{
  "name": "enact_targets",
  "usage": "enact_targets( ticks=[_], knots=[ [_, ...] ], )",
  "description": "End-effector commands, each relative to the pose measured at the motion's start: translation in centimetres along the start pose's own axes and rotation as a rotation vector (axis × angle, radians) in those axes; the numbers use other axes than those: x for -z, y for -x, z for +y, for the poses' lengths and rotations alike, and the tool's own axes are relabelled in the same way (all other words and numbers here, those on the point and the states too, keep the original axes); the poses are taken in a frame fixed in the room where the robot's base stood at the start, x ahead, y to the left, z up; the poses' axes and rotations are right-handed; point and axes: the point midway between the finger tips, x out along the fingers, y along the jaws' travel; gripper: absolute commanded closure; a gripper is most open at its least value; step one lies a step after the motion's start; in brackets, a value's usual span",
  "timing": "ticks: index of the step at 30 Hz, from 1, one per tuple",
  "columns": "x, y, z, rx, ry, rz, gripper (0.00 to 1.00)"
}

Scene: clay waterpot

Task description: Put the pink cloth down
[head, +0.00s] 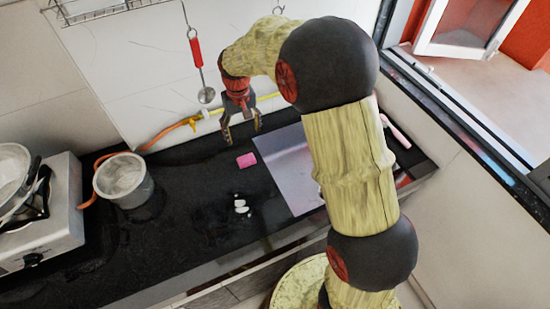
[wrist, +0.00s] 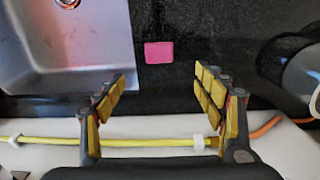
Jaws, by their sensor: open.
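The pink cloth (head: 246,160) is a small folded block lying on the black counter, just left of the sink, in the head view. It also shows in the wrist view (wrist: 159,53), flat on the counter near the sink's edge. My gripper (head: 243,140) is open and empty above the counter, close to the wall behind the cloth. In the wrist view, my gripper (wrist: 163,88) has its fingers wide apart, and the cloth is beyond the fingertips, apart from them.
The metal sink (head: 287,172) is right of the cloth, partly hidden by my arm. A metal pot (head: 124,181) and a gas stove (head: 50,215) stand at left. Small white items (head: 241,207) lie in front of the cloth. A yellow hose (wrist: 120,142) runs along the wall.

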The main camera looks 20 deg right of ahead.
Motion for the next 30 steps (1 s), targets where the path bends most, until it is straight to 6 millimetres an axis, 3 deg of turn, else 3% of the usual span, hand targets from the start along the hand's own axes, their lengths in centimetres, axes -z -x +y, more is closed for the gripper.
enact_targets(
  ticks=[1, 3, 9, 12, 18, 24, 30],
  knots=[
    [-1.2, 2.9, 0.0, 0.0, 0.0, 0.033, 0.3],
    [-3.3, 6.0, 0.1, 0.0, 0.0, 0.068, 0.3],
    [-9.5, 13.0, 0.0, -0.001, 0.001, 0.162, 0.3],
    [-12.7, 15.5, -0.2, -0.003, 0.001, 0.206, 0.3],
    [-19.8, 18.8, -0.4, -0.005, 0.003, 0.298, 0.3],
    [-26.6, 19.8, -0.2, -0.005, 0.003, 0.386, 0.3],
    [-29.9, 19.3, -0.2, -0.006, 0.004, 0.431, 0.3]
  ],
)
